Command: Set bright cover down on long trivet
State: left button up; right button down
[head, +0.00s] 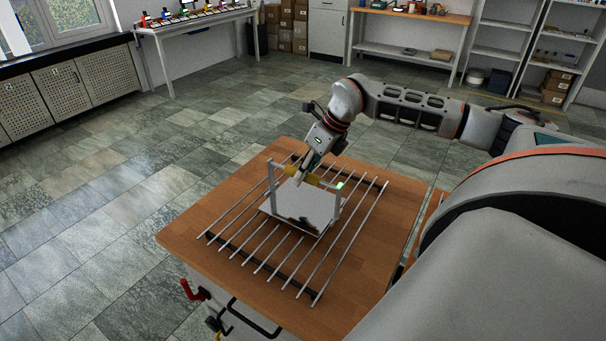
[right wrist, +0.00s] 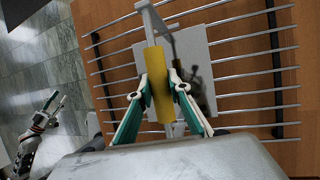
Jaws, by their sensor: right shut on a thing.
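The bright cover (head: 303,204) is a shiny silver plate with two upright posts and a yellow grip bar between them. My right gripper (head: 303,177) is shut on this yellow bar; the right wrist view shows both fingers (right wrist: 161,92) around it. The long trivet (head: 350,236), a rack of thin metal bars on dark cross strips, lies under the cover. The plate is level, over the middle of the bars; I cannot tell whether it touches them. What looks like my left gripper (right wrist: 56,102) is small at the left of the right wrist view.
The trivet lies on a wooden table top (head: 205,212), with bare wood around it. A red handle (head: 192,290) sticks out at the table's front left. Open tiled floor surrounds the table; a workbench (head: 415,13) and shelves stand far behind.

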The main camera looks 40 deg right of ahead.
jog(key=shift+f, duration=0.3)
dwell(0.5)
jog(key=shift+f, duration=0.2)
jog(key=shift+r+p, duration=1.3)
jog(key=shift+r, duration=0.55)
